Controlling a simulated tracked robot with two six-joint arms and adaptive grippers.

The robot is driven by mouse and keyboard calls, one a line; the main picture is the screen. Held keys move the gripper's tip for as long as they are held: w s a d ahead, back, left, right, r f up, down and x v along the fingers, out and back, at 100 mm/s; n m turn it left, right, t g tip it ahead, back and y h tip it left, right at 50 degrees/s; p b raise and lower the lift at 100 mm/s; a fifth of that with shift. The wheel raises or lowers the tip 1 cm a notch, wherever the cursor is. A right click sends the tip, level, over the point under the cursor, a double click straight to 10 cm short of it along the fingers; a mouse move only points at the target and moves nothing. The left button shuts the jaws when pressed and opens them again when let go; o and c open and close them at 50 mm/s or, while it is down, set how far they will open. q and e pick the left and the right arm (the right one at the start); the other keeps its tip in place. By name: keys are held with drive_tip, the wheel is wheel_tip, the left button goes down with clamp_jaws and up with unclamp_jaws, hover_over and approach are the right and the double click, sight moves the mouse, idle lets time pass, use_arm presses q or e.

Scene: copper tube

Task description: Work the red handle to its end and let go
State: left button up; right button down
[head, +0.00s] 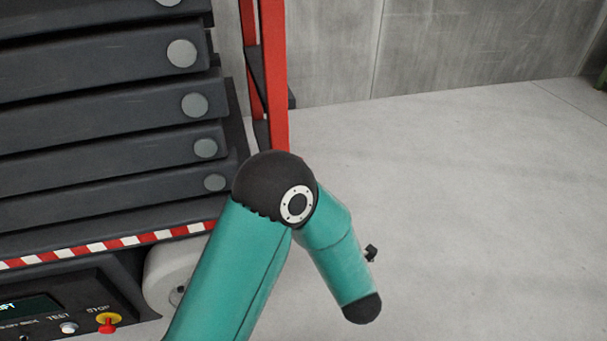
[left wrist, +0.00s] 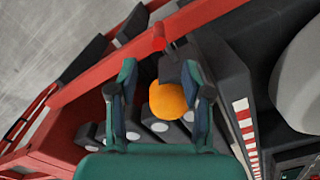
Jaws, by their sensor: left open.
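In the left wrist view a short red cylinder, which looks like the red handle (left wrist: 158,37), shows just beyond the fingertips, in front of a long red bar. My left gripper (left wrist: 159,75) is open, with its two dark fingers spread and nothing clearly held between them. The handle appears slightly ahead of the gap; I cannot tell whether a finger touches it. An orange ball-shaped part (left wrist: 167,100) shows between the fingers, beyond them. In the head view the handle and gripper are not seen; only a teal arm of mine shows. My right gripper is in neither view.
A red upright frame (head: 273,80) stands beside a stack of dark slabs with round grey ends (head: 181,54). A panel with a red STOP button (head: 109,322) is at lower left. Grey floor (head: 480,220) to the right is clear.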

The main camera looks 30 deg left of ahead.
use_arm(q)
drive_tip(key=b+x, duration=0.2)
drive_tip(key=x, duration=1.1)
drive_tip(key=shift+c, duration=0.3)
clamp_jaws()
drive_tip(key=shift+f, duration=0.1)
